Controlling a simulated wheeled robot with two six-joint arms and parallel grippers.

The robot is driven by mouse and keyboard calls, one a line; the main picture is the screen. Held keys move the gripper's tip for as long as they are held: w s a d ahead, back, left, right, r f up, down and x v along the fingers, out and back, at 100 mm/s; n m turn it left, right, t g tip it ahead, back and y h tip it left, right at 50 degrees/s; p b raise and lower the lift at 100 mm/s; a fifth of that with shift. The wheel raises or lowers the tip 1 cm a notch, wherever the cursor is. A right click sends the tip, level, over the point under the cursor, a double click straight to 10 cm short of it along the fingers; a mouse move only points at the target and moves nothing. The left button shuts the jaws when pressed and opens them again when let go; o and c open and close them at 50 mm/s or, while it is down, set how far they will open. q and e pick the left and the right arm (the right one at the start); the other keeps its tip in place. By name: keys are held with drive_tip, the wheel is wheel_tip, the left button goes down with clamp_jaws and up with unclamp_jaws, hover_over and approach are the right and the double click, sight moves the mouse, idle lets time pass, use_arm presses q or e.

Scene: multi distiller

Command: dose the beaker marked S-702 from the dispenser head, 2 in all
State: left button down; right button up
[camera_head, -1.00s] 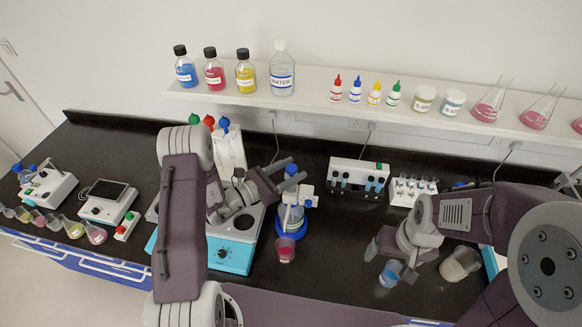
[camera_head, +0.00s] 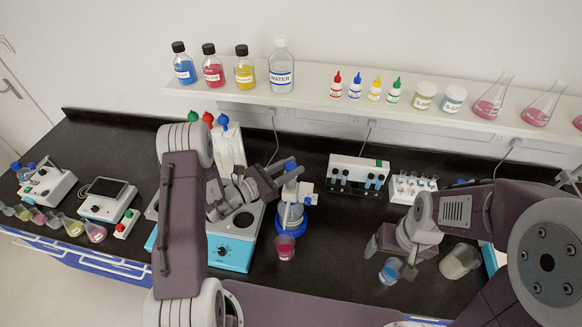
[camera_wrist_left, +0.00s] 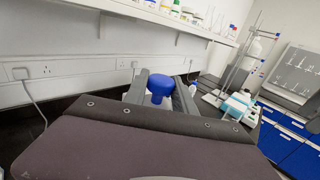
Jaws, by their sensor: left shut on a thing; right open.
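The dispenser (camera_head: 292,215) is a clear bottle with a white head on a blue ring at mid bench. My left gripper (camera_head: 290,168) is shut on its blue top knob, which also shows between the fingers in the left wrist view (camera_wrist_left: 160,86). A small beaker with pink-red liquid (camera_head: 285,248) stands just in front of the dispenser, near its blue ring. My right gripper (camera_head: 402,268) is open, low over the bench beside a beaker of blue liquid (camera_head: 390,272). I cannot read a label on any beaker, so I cannot tell which is S-702.
A hotplate stirrer (camera_head: 232,252) stands left of the dispenser. A white tube rack (camera_head: 358,174) and a vial rack (camera_head: 412,188) stand behind right. A larger beaker (camera_head: 460,262) is right of my right gripper. Bare bench lies around (camera_head: 335,240).

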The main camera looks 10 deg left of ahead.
idle(0.8)
use_arm(q)
wheel_tip(320, 180, up, 2)
drive_tip(key=shift+r+p, duration=0.1)
drive_tip(key=shift+p, duration=0.2)
drive_tip(key=c, duration=1)
unclamp_jaws()
drive_tip(key=b+v, duration=0.4)
drive_tip(key=v, duration=0.5)
drive_tip(key=shift+s, duration=0.1)
